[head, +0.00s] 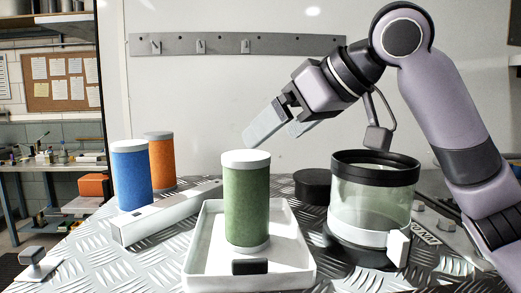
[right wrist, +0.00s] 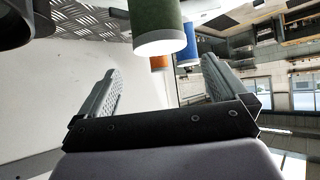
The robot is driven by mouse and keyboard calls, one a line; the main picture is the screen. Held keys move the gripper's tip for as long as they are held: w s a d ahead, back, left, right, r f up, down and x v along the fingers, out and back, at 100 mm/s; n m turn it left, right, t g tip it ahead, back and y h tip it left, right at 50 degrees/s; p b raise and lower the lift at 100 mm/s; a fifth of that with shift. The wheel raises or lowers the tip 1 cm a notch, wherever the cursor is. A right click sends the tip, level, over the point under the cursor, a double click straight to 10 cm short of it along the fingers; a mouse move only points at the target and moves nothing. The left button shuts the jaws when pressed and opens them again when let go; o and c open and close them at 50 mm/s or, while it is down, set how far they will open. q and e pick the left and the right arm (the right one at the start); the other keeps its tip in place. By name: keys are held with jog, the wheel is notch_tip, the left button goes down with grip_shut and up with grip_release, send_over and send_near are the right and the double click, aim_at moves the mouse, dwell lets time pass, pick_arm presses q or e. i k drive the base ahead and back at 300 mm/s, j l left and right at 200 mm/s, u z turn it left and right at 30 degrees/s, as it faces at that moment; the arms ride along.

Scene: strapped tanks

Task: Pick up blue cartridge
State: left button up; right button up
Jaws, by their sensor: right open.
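The blue cartridge (head: 131,178) has white ends and stands upright at the left of the metal table, in front of and left of the orange cartridge (head: 161,160). In the right wrist view the blue cartridge (right wrist: 187,50) shows partly, behind the green cartridge (right wrist: 157,22). My right gripper (head: 268,132) is open and empty, raised above and right of the blue cartridge, pointing down and left. Its two fingers also show apart in the right wrist view (right wrist: 160,95). My left gripper is not in view.
The green cartridge (head: 247,200) stands in a white tray (head: 200,250) at front centre. A clear tank (head: 372,200) with a black rim stands at right. A white bar (head: 165,214) lies beside the blue cartridge. A hook rail (head: 235,45) is on the wall.

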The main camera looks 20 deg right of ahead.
aim_at(132, 168)
jog(key=k+j, duration=0.3)
jog(key=k, duration=0.15)
jog(key=k+j, duration=0.3)
jog(key=k, duration=0.15)
